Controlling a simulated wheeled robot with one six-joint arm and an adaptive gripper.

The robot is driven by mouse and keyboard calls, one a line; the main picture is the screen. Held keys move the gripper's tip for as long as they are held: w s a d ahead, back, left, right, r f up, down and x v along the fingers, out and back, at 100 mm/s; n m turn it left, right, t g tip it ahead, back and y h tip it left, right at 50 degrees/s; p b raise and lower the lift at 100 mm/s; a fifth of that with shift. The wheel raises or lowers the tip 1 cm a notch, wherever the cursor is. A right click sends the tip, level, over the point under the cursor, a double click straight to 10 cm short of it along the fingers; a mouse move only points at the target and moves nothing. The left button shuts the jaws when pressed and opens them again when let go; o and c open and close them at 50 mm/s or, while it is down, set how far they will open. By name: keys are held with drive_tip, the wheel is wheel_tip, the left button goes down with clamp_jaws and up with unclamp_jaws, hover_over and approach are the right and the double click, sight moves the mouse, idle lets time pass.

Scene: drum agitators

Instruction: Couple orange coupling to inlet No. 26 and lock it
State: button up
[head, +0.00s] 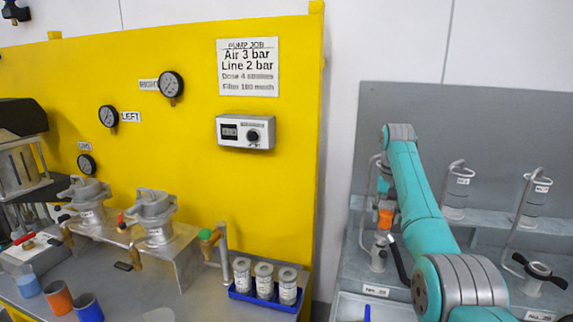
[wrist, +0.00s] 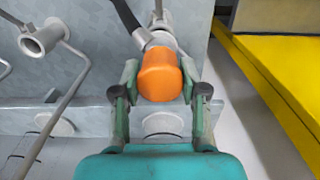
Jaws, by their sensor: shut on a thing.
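The orange coupling (head: 385,218) is at the left end of the grey station in the head view. In the wrist view the orange coupling (wrist: 158,75) sits between both fingers of my gripper (wrist: 159,70), which is shut on it. A grey metal fitting (wrist: 160,40) with a black lever (wrist: 126,17) is directly beyond the coupling; I cannot tell whether they are joined. In the head view the black lever (head: 397,257) slants beside a grey inlet fitting (head: 378,256) below the coupling. The number plate there (head: 376,291) is too blurred to read surely. My arm hides most of the gripper.
Other grey pipes stand to the right (head: 530,200), with a black handle (head: 540,270) at the front. A blue tray (head: 268,297) with white cans stands by the yellow panel (head: 200,100). A bent pipe (wrist: 60,100) rises left of my gripper in the wrist view.

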drive_tip(key=shift+f, duration=0.15)
drive_tip(key=shift+f, duration=0.95)
drive_tip(key=shift+f, duration=0.35)
idle(0.4)
drive_tip(key=o, duration=1.2)
drive_tip(key=shift+c, duration=0.4)
drive_tip(key=shift+r, duration=5)
